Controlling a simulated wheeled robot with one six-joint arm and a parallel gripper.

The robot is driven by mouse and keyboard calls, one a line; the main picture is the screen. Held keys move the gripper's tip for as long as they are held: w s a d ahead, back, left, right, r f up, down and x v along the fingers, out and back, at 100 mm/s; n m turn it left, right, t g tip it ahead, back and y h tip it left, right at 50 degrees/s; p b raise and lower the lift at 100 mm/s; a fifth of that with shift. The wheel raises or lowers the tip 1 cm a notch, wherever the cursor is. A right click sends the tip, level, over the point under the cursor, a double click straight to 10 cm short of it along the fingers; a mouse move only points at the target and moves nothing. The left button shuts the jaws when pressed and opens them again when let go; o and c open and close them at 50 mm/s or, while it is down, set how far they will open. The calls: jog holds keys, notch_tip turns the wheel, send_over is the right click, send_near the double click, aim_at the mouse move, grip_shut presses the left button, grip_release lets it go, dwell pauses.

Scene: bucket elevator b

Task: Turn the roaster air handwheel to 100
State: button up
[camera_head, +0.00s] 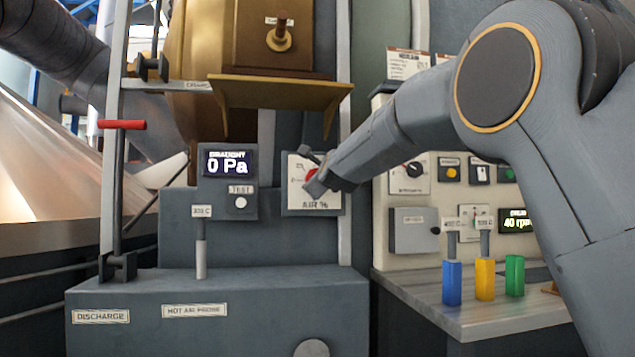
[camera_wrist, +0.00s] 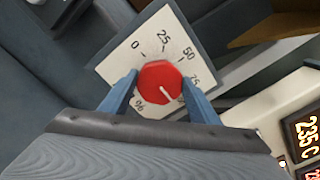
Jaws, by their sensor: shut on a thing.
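The roaster air handwheel is a red faceted knob (camera_wrist: 160,82) on a white dial plate (camera_wrist: 118,66) marked 0, 25, 50 and 75. In the wrist view its white pointer line slants to the lower right, past the 75 mark. Any 100 mark is hidden by a finger. My gripper (camera_wrist: 160,78) is shut on the knob, with one blue-grey finger on each side. In the head view the red knob (camera_head: 311,174) shows partly behind my gripper (camera_head: 318,183), on a plate labelled AIR %.
A draught display (camera_head: 227,163) reading 0 Pa stands left of the dial, above a TEST button (camera_head: 240,202). A brass shelf (camera_head: 280,93) juts out above. At right, a bench (camera_head: 480,315) holds blue, yellow and green blocks below a control panel (camera_head: 447,170).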

jog(key=shift+f, duration=0.1)
jog(key=o, duration=1.1)
jog(key=shift+c, duration=0.2)
jog(key=b+v, duration=0.1)
jog(key=v, duration=0.6)
jog(key=shift+s, duration=0.4)
jog(key=shift+d, duration=0.1)
